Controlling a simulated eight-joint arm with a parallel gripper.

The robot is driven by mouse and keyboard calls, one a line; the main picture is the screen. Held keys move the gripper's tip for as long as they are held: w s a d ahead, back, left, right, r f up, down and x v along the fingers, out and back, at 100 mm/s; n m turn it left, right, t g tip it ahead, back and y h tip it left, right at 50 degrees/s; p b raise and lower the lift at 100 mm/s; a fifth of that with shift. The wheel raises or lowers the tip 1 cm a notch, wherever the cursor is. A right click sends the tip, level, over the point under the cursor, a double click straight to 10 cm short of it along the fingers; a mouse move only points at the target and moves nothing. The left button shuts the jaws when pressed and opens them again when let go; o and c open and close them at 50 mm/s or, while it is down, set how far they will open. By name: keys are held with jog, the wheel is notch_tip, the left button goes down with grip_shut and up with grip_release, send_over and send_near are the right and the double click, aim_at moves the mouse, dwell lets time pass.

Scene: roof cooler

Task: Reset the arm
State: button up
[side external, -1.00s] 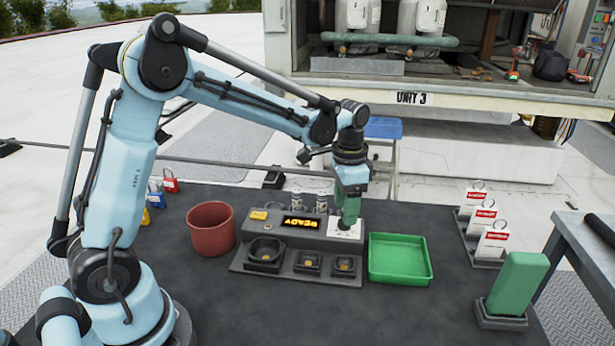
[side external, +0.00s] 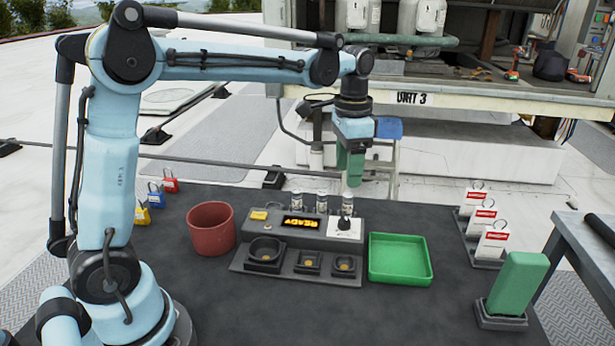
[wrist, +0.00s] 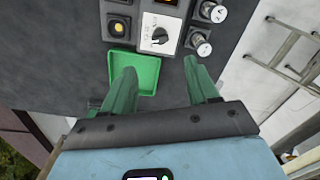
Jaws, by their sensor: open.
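My gripper (side external: 350,172) hangs above the back right of the control console (side external: 262,222), clear of it, with its green fingers pointing down. In the wrist view my gripper (wrist: 163,88) has its two green fingers spread apart with nothing between them. A black knob on a white plate (side external: 344,229) sits at the console's right end, below the gripper. The knob also shows in the wrist view (wrist: 159,36). The console display (side external: 299,222) is lit in orange and appears to read READY.
A red-brown pot (side external: 210,228) stands left of the console and a green tray (side external: 400,275) right of it. Small cylinders (side external: 321,202) stand behind the console. A green block in a dark holder (side external: 518,285), red-white tags (side external: 485,212) and padlocks (side external: 155,196) stand near the edges.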

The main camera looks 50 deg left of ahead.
jog(key=s+d+f+n+t, duration=0.2)
jog(key=s+t, duration=0.5)
jog(key=s, duration=0.7)
jog(key=f+n, duration=0.1)
jog(key=n, duration=0.1)
jog(key=shift+s+d+n, duration=0.15)
jog(key=shift+s+n, duration=0.05)
jog(key=shift+n, duration=0.2)
